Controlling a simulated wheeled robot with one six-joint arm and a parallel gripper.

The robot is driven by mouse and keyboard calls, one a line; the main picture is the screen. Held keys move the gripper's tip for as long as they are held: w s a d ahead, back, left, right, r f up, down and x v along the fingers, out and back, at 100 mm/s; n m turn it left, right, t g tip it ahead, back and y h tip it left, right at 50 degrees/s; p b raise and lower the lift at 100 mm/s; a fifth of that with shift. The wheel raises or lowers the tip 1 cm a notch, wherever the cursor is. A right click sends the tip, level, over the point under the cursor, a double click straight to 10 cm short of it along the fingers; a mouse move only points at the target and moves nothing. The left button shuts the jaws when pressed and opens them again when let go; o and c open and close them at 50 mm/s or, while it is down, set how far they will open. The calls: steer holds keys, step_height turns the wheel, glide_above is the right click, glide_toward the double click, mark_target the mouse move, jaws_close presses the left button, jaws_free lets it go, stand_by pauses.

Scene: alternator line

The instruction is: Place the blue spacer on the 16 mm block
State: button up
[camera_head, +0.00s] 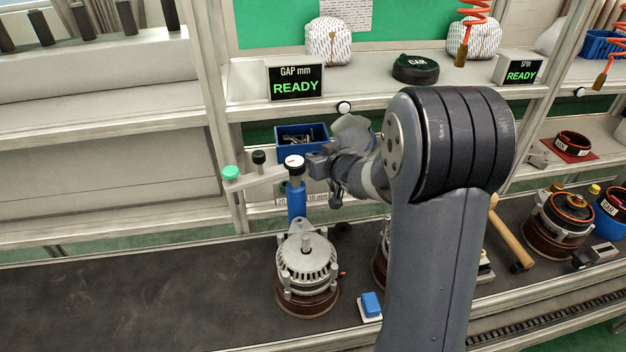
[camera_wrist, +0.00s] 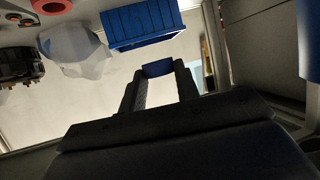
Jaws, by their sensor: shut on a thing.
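My gripper (camera_wrist: 157,82) is shut on a small blue piece, which I take to be the blue spacer (camera_wrist: 157,69), held between the fingertips in the wrist view. In the head view my gripper (camera_head: 312,165) is at the front of the lower shelf, beside a pale arm with knobs; the held spacer cannot be made out there. A label reading 16 mm (camera_head: 318,198) shows on the shelf front, partly covered by my arm. I cannot clearly make out the 16 mm block itself.
A blue bin (camera_head: 302,136) stands behind my gripper. The pale arm (camera_head: 265,178) carries green, black and white knobs above a blue post (camera_head: 297,202). An alternator (camera_head: 306,272) stands on the dark bench (camera_head: 120,300), beside a blue-and-white block (camera_head: 371,304). The bench's left side is clear.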

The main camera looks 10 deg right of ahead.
mark_target(319, 190)
step_height(319, 190, down, 9)
steer(key=shift+b, duration=0.7)
steer(key=shift+f, duration=0.2)
steer(key=o, duration=1)
steer(key=shift+c, duration=0.2)
steer(key=shift+r, duration=0.2)
steer(key=shift+s+r, duration=0.1)
steer(key=shift+r, duration=0.05)
steer(key=v, duration=1.2)
